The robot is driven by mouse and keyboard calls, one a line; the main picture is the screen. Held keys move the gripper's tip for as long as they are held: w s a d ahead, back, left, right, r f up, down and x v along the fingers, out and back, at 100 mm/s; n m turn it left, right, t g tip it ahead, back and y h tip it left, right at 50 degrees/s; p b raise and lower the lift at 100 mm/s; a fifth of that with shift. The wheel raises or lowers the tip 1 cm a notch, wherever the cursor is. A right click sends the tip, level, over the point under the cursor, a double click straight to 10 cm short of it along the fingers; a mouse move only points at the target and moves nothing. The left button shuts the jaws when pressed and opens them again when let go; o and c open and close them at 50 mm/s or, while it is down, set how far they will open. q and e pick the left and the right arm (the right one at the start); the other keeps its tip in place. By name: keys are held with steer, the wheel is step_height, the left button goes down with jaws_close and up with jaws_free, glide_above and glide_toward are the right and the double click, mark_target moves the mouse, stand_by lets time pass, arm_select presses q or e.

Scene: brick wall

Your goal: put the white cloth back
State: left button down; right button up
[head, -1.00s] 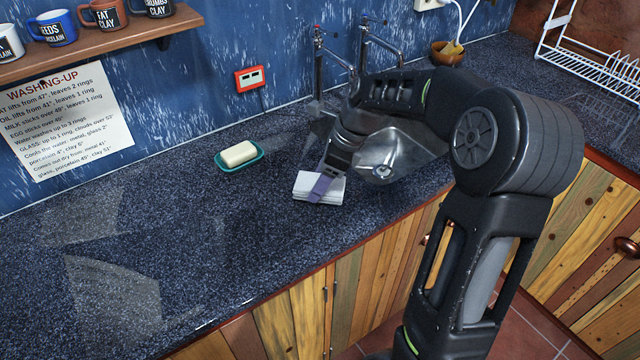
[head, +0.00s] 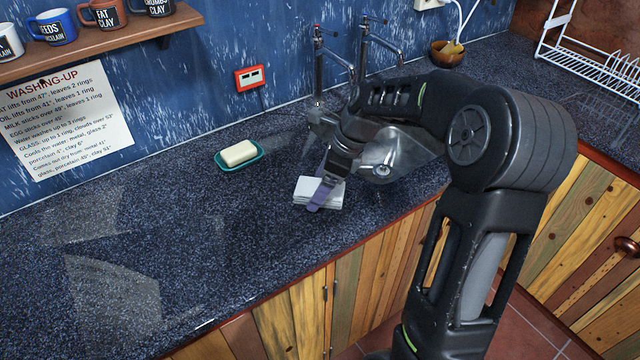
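The white cloth (head: 304,190) is a small folded stack lying on the dark speckled counter (head: 230,225), near its front edge. My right gripper (head: 317,203) reaches in from the right and points down over the cloth. A purple fingertip lies across the top of the cloth and covers its middle. The wrist hides the far side of the fingers, so I cannot tell whether they are apart or closed on the cloth. My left gripper is not in view.
A soap bar (head: 239,153) sits in a teal dish (head: 254,160) left of the cloth. Taps (head: 318,65) stand behind my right wrist. A brown bowl (head: 447,56) and a white dish rack (head: 590,70) are at the back right. The left counter is clear.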

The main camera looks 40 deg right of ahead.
steer(key=shift+r, duration=0.1)
steer(key=v, duration=1.2)
stand_by(0.4)
